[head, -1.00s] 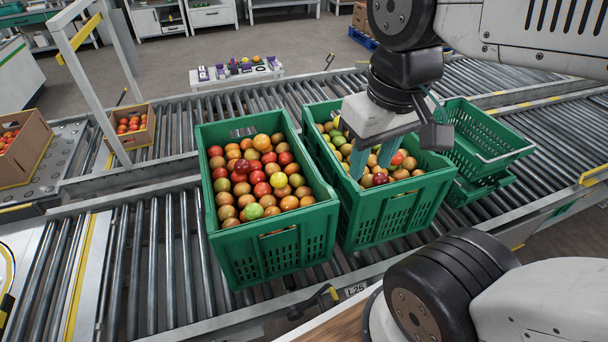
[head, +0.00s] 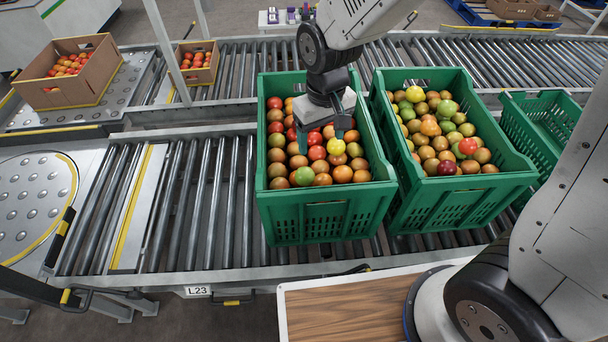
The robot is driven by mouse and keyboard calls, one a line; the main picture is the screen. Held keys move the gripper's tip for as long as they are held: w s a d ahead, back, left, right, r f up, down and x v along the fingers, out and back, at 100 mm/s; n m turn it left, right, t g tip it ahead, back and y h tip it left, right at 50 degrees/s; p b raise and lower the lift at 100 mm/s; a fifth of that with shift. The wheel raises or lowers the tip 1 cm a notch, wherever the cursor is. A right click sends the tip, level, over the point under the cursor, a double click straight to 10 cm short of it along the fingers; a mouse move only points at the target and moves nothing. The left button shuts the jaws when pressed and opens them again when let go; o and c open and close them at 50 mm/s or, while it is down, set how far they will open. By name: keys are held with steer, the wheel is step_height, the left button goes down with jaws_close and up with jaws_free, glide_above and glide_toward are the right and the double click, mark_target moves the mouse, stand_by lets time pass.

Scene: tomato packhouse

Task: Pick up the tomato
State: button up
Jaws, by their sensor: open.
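My gripper (head: 321,142) is open and points down over the left green crate (head: 322,218). Its two teal fingertips reach the top of the tomatoes, with nothing clearly held between them. The crate is full of red, orange, brownish, yellow and green tomatoes. A yellow tomato (head: 336,146) lies close to the right fingertip, and a red tomato (head: 317,153) lies just below the gap between the fingers. Whether the fingers touch any tomato I cannot tell. The gripper hides part of the crate's back rows.
A second full green crate (head: 455,212) stands close on the right, with an emptier green crate (head: 541,125) beyond. Cardboard boxes of tomatoes (head: 70,92) (head: 196,72) stand at the back left. Bare rollers (head: 205,205) lie left of the crates.

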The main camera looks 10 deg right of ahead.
glide_above(305, 170)
steer(key=shift+n, duration=0.4)
steer(key=f, duration=0.6)
steer(key=shift+s+a+f, duration=0.1)
steer(key=shift+s+a, duration=0.25)
steer(key=shift+a, duration=0.05)
steer(key=f, duration=0.7)
steer(key=shift+w+d+f, duration=0.1)
steer(key=shift+w+d, duration=0.25)
steer(key=c, duration=0.8)
